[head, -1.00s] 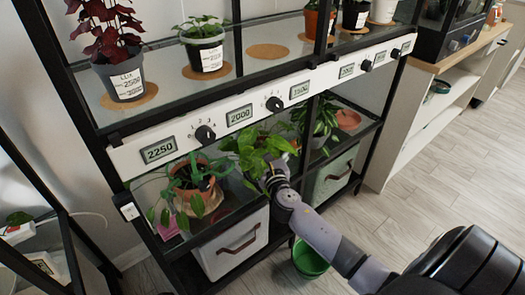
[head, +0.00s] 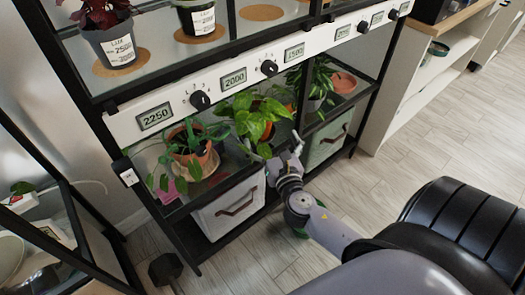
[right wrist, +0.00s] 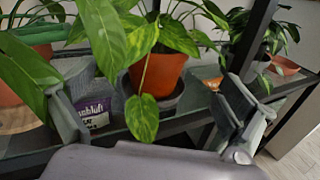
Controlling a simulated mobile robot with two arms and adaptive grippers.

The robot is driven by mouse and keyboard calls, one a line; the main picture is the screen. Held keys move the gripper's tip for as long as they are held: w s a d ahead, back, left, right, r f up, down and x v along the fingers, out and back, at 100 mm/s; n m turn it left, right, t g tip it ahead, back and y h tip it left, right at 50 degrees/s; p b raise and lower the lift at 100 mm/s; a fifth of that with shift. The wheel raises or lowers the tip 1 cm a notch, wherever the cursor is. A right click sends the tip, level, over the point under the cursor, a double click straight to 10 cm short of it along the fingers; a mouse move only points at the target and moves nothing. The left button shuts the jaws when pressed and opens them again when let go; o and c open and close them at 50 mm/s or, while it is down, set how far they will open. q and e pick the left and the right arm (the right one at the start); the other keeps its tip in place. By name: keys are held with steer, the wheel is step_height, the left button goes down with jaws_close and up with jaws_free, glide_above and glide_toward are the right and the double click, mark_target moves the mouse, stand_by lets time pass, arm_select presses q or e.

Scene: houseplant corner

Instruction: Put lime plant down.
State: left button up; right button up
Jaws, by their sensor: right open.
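The lime plant (head: 252,117), with bright green leaves, stands upright on the lower glass shelf (head: 222,172) under the white dial panel. In the right wrist view its terracotta pot (right wrist: 158,75) appears to sit in a dark grey saucer (right wrist: 165,104), and a variegated leaf hangs in front. My right gripper (head: 276,155) is open and empty in front of the plant at the shelf's front edge. In the right wrist view, its fingers (right wrist: 155,115) are spread to either side, apart from the pot. My left gripper is not in view.
A trailing plant in a terracotta pot (head: 195,157) stands to the left. A dark-leaved plant (head: 315,82) and an empty terracotta saucer (head: 342,82) are to the right. The black rack frame and dial panel (head: 155,115) are close above. Floor in front is largely clear.

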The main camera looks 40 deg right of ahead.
steer(key=s+a+f+m+g+y, duration=0.3)
steer(key=s+a+m, duration=0.4)
steer(key=m, duration=0.7)
steer(key=s+a+f+m+g+y, duration=0.3)
steer(key=s+a+m+g, duration=0.3)
steer(key=m, duration=0.8)
steer(key=s+a+y, duration=0.1)
steer(key=s+a, duration=0.1)
steer(key=a, duration=0.1)
steer(key=shift+w+f, duration=0.1)
steer(key=shift+f, duration=0.05)
